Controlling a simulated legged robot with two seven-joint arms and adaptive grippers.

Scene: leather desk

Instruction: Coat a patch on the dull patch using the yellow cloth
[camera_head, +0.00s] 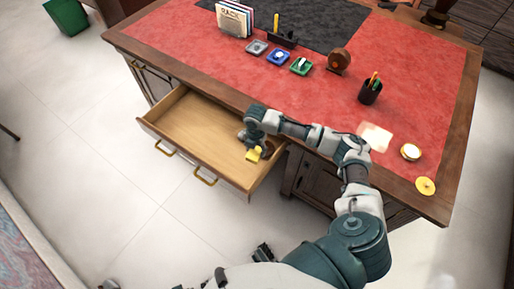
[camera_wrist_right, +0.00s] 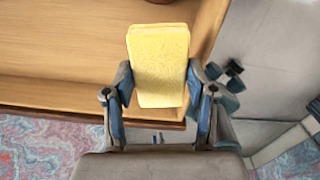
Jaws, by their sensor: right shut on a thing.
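My right gripper (camera_head: 252,147) is shut on a yellow cloth (camera_head: 254,154), a thick folded block, above the right end of the open drawer. The wrist view shows the cloth (camera_wrist_right: 160,65) upright between the two fingers (camera_wrist_right: 160,100). A pale dull patch (camera_head: 375,137) lies on the red desk top at the right, partly behind my right forearm. To its right is an open round tin (camera_head: 410,152) with pale contents. A yellow disc (camera_head: 425,186), perhaps its lid, lies near the front corner. A dark part (camera_head: 263,252) at the bottom may be my left gripper; its jaws cannot be made out.
The wooden drawer (camera_head: 185,118) is pulled out from the desk and mostly empty. On the desk (camera_head: 290,115) stand a pen cup (camera_head: 370,91), a round brown object (camera_head: 339,61), several small trays and a letter holder (camera_head: 235,19). The front right of the desk is mostly open.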

